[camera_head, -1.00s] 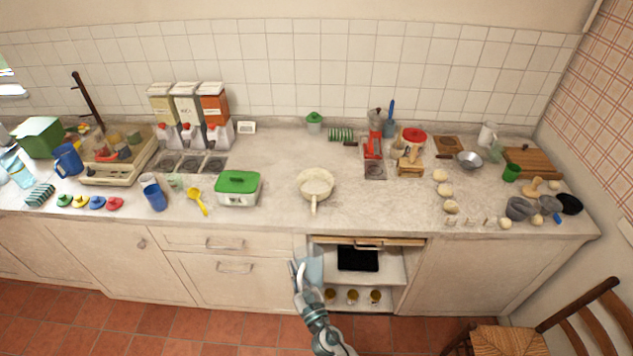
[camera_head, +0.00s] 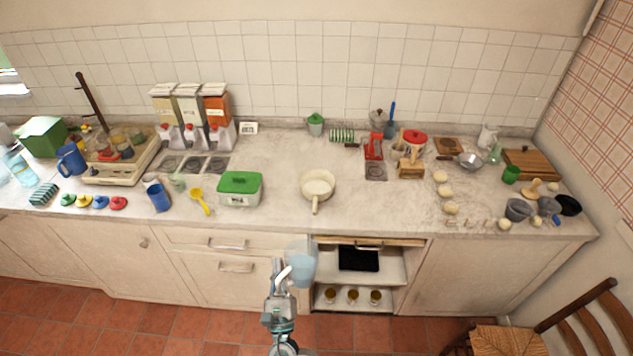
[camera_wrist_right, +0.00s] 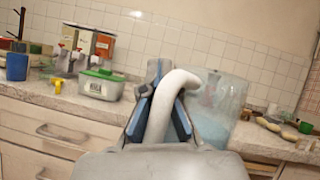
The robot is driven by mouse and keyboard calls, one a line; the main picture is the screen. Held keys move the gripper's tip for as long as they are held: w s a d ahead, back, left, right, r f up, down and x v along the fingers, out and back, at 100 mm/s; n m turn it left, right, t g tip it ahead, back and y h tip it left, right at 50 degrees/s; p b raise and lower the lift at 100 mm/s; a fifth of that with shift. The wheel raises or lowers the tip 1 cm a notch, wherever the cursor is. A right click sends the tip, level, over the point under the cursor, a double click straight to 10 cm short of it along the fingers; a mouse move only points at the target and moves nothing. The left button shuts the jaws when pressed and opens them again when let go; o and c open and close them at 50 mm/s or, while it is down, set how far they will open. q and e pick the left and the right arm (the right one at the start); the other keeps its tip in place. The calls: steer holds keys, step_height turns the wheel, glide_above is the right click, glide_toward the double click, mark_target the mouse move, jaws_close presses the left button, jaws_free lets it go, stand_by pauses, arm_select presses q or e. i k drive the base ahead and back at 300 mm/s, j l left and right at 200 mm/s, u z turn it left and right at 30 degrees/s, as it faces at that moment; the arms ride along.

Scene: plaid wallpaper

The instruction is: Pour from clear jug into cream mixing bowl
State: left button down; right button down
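The clear jug (camera_head: 302,264) is pale blue and see-through, with a white handle. My right gripper (camera_head: 283,274) is shut on that handle and holds the jug in front of the counter, below the counter's front edge in the head view. In the right wrist view the fingers (camera_wrist_right: 160,115) close around the white handle, and the jug (camera_wrist_right: 218,105) is to their right. The cream mixing bowl (camera_head: 318,184) stands on the counter beyond the jug, its handle pointing to the front edge. I cannot make out the bowl in the wrist view. My left gripper is not in view.
Several pale round items (camera_head: 441,190) lie to the right. An open shelf (camera_head: 384,277) is below.

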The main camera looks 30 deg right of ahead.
mark_target(315, 185)
steer(key=i+l, duration=0.3)
steer(key=i, duration=0.15)
steer(key=i+l, duration=0.3)
steer(key=i, duration=0.2)
steer(key=k+j, duration=0.3)
